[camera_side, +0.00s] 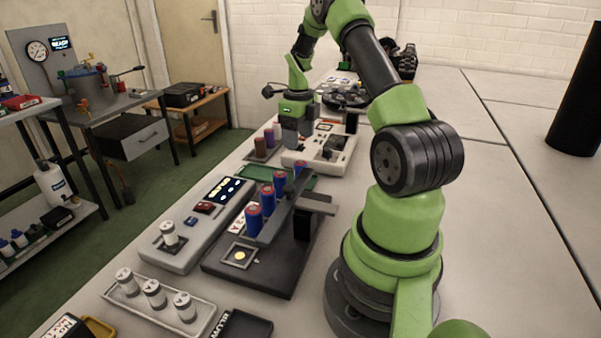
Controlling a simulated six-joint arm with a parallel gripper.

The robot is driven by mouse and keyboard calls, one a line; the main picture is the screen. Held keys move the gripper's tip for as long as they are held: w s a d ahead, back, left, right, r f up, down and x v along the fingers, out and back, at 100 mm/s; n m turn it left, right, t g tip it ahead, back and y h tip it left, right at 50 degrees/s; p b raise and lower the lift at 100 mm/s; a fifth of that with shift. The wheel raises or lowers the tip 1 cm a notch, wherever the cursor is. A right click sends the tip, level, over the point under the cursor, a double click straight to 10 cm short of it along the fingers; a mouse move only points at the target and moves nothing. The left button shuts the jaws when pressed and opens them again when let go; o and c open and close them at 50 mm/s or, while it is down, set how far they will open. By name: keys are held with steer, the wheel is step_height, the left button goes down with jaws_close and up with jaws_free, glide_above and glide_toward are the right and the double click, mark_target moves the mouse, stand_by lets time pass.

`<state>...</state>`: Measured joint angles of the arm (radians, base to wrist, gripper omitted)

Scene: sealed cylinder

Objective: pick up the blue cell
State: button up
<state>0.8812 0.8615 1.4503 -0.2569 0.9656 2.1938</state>
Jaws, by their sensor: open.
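A further blue cell (280,181) and one more (299,168) stand higher along the row. My gripper (291,142) is beyond the rack, pointing down near a white device and a small tray of cells. Its jaws are open, small and partly hidden, and I see nothing held. It is apart from the rack's cells.
A grey console (207,236) with a lit display lies left of the rack. A white tray (203,326) with three white cylinders is at the front. A white device (327,160) and a small tray with dark red and blue cylinders (269,138) are farther back.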

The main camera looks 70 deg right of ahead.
mark_target(300, 162)
step_height(300, 162, down, 10)
steer(key=shift+s+r, duration=0.1)
steer(key=shift+s, duration=0.05)
stand_by(0.3)
steer(key=c, duration=1)
